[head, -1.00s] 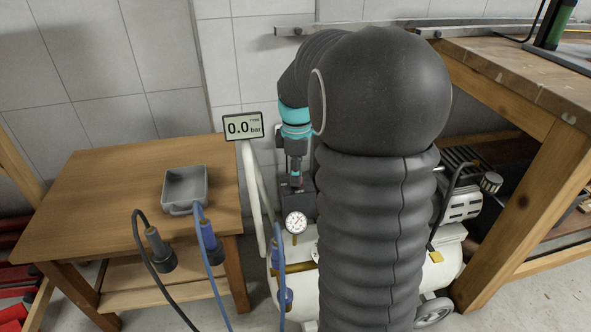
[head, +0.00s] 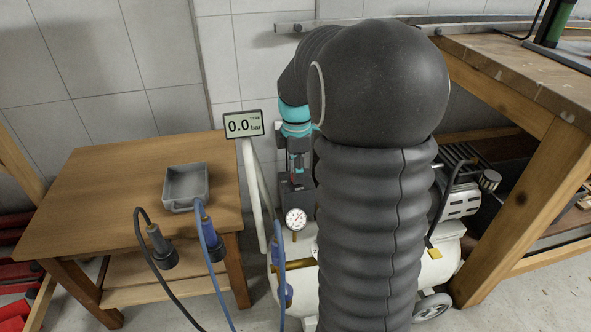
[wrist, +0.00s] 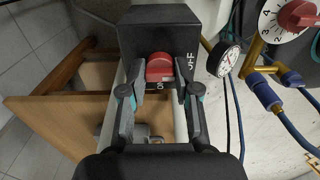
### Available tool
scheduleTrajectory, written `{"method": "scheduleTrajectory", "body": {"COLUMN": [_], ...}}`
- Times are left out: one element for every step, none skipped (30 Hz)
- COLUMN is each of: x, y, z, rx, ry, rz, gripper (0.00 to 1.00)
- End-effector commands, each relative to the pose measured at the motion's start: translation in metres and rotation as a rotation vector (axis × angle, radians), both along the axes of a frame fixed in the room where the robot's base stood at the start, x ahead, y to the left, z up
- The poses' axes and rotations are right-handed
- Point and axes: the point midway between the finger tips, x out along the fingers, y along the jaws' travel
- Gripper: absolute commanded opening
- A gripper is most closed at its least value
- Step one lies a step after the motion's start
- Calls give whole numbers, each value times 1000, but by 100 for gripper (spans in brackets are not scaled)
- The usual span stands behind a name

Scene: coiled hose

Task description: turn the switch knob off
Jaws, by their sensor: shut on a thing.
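The red switch knob (wrist: 160,67) sits on the face of a black switch box (wrist: 160,22) in the wrist view. Which mark the knob points to is hard to tell. In the head view my gripper (head: 298,168) is down at the black box (head: 297,203), and the knob is hidden there.
A pressure gauge (head: 296,219) sits beside the box, and a display (head: 242,125) reads 0.0 bar. A white compressor tank (head: 438,262) stands below. A wooden table (head: 95,195) with a grey tray (head: 186,186) and hanging hoses is left; a workbench (head: 500,65) is right.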

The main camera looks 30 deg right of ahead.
Motion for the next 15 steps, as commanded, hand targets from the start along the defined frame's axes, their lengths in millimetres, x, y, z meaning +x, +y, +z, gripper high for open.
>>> {"method": "scheduleTrajectory", "body": {"x": [1,1,1,1,1,1,1,1,1,1,1,0,1,1,1], "y": [-1,-1,-1,-1,-1,-1,-1,0,0,0,0,0,0,0,0], "z": [0,0,0,0,0,0,0,0,0,0,0,0,0,0,1], "rx": [-3,-3,-3,-3,-3,-2,-2,-1,-1,-1,-1,-1,-1,-1,-1], "ry": [-2,-2,-3,-2,-2,-3,-3,-2,-2,-2,-2,-2,-2,-2,-2], "rz": [1,1,1,1,1,1,1,1,1,1,1,1,1,1,1], "gripper": [0,0,36,43,51,56,56,56,56,56,56,56,56,56,56]}}
